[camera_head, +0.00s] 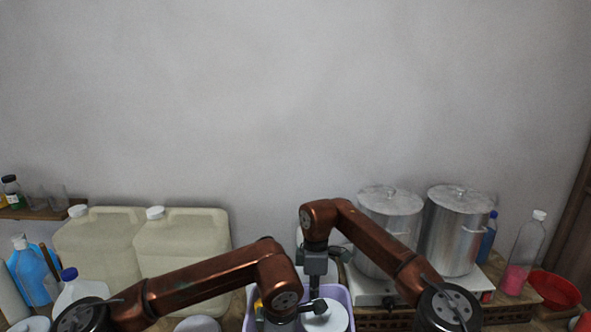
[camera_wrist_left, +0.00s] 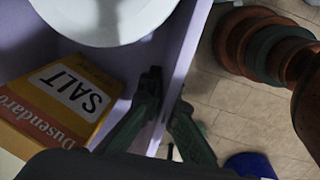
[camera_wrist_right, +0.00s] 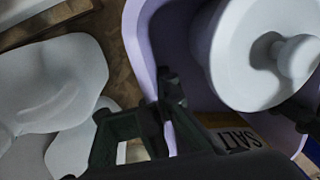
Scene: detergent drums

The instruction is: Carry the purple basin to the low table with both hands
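The purple basin (camera_head: 343,293) is at the bottom middle of the head view, partly hidden by my arms. It holds a white round knobbed object (camera_wrist_right: 265,50) and a yellow and orange salt box (camera_wrist_left: 50,105). My left gripper (camera_wrist_left: 168,90) has one finger inside and one outside the basin wall (camera_wrist_left: 192,40), with its fingertips closed against the wall. My right gripper (camera_head: 316,292) points down at the basin. In the right wrist view its fingers are apart, either side of the basin rim (camera_wrist_right: 133,35). The low table cannot be made out.
Two metal pots (camera_head: 455,230) stand on a white stove (camera_head: 375,289) right of the basin. Two large beige jugs (camera_head: 182,245) stand at the left. A red bowl (camera_head: 555,289) and a bottle (camera_head: 524,252) are far right. Tiled floor (camera_wrist_left: 235,115) shows beyond the basin wall.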

